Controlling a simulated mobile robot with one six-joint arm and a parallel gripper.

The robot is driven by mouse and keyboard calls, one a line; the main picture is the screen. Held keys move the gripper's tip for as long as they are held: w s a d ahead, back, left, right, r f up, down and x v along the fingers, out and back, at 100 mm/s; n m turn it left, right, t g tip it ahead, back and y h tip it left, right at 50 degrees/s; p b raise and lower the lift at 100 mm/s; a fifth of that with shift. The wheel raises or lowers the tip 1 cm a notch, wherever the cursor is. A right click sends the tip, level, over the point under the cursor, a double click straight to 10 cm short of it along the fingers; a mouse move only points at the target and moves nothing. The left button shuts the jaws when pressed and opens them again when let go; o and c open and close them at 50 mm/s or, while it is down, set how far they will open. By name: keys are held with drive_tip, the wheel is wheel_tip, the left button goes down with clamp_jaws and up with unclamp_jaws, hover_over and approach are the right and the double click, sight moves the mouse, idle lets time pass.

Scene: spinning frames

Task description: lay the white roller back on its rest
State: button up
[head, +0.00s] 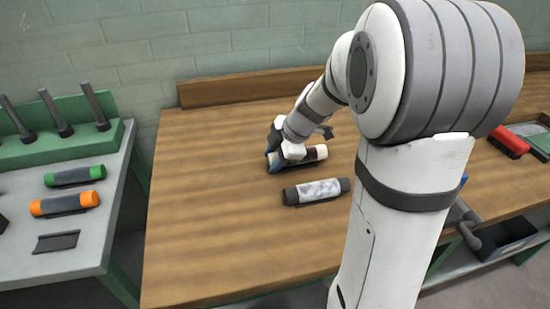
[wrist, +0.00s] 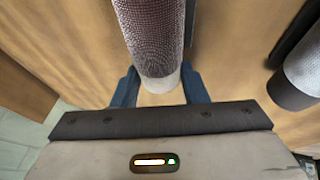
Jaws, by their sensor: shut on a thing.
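The white roller (head: 316,153) has white ends and a dark maroon, mesh-like sleeve. It is at the back middle of the wooden table in the head view. My gripper (head: 275,160) is at its left end, and its blue fingers are shut on it. In the wrist view the white roller (wrist: 155,40) runs away from my gripper (wrist: 160,88), with its white end between the two fingers. Whether it touches the table I cannot tell. An empty dark rest (head: 57,242) lies at the front of the grey bench on the left.
A grey-ended roller (head: 318,191) with a pale patterned sleeve lies just in front; it also shows in the wrist view (wrist: 297,80). Green (head: 75,176) and orange (head: 64,204) rollers lie on the grey bench (head: 95,255), near a green rack (head: 70,145) with pegs. The left wooden table is clear.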

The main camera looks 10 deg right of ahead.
drive_tip(key=o, duration=1.1)
drive_tip(key=shift+c, duration=0.2)
drive_tip(key=shift+o, duration=0.5)
drive_tip(key=shift+f, duration=0.1)
drive_tip(key=v, duration=0.8)
drive_tip(key=shift+a, duration=0.1)
